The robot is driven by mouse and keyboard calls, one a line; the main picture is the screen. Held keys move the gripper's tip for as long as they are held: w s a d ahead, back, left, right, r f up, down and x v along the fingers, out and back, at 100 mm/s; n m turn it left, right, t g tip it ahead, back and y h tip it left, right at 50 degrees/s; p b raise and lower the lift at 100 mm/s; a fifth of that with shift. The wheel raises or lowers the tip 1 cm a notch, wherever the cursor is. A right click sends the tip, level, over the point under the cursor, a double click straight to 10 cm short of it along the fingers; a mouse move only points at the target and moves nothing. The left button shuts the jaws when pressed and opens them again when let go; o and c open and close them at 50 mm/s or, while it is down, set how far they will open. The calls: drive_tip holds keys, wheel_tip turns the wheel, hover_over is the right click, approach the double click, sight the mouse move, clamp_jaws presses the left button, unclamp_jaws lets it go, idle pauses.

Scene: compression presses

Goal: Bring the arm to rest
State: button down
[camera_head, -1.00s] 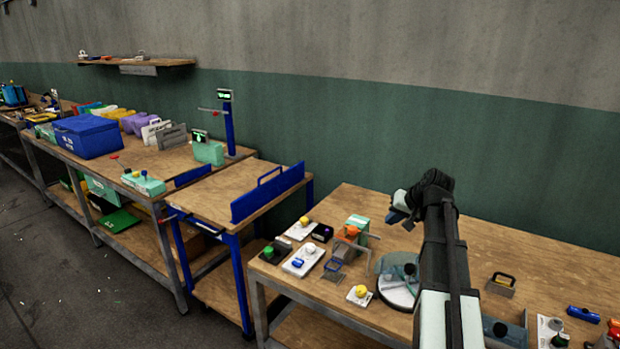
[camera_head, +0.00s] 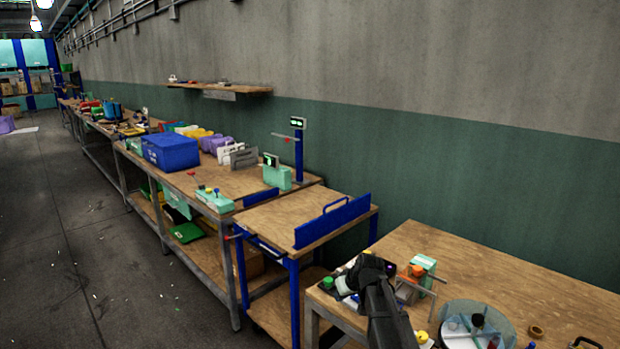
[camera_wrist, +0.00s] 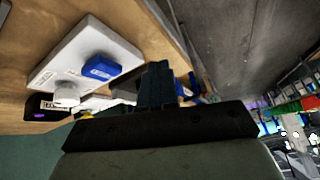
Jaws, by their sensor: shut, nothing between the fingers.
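My gripper shows in the wrist view (camera_wrist: 158,84) as dark fingers close together with nothing between them. Beside it lies a white plate with a blue block (camera_wrist: 100,67) on the wooden bench (camera_wrist: 30,45). In the head view my dark arm rises from the bottom edge over the front left corner of the near bench (camera_head: 470,258). Its wrist end covers some of the small devices there, and the fingertips cannot be made out in that view.
Near the arm stand an orange and mint press (camera_head: 420,272) and a round clear dish (camera_head: 478,325). A blue-framed cart (camera_head: 290,228) adjoins the bench on the left. A longer bench with a blue bin (camera_head: 171,152) lies beyond. The floor (camera_head: 90,260) at left is clear.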

drive_tip(key=shift+n, duration=0.8)
drive_tip(key=a+f, duration=0.1)
drive_tip(key=a, duration=0.1)
drive_tip(key=a+f, duration=0.1)
drive_tip(key=a, duration=0.1)
drive_tip(key=s+a+f, duration=0.1)
drive_tip(key=shift+a+f, duration=0.1)
drive_tip(key=shift+a, duration=0.3)
drive_tip(key=s+d+f+m+g+h, duration=0.1)
drive_tip(key=s+d+f+g, duration=0.1)
drive_tip(key=s+f, duration=0.85)
drive_tip(key=s+d+f+m+g+h, duration=0.1)
drive_tip(key=s+d+f+g, duration=0.15)
drive_tip(key=s+f, duration=0.75)
drive_tip(key=s+d+f+m+g, duration=0.1)
drive_tip(key=s+d+f+g, duration=0.1)
drive_tip(key=s+f, duration=0.4)
drive_tip(key=s+d+f+m+g+h, duration=0.1)
drive_tip(key=s+d+f+g, duration=0.2)
drive_tip(key=s, duration=1.3)
drive_tip(key=s+d+f+m+g, duration=0.2)
drive_tip(key=s+d+f, duration=0.1)
drive_tip(key=s+f, duration=0.5)
drive_tip(key=s, duration=0.3)
drive_tip(key=shift+s+d+f+h, duration=0.3)
drive_tip(key=shift+s+f, duration=0.05)
drive_tip(key=shift+s, duration=0.05)
drive_tip(key=c, duration=1.8)
unclamp_jaws()
drive_tip(key=shift+g, duration=0.25)
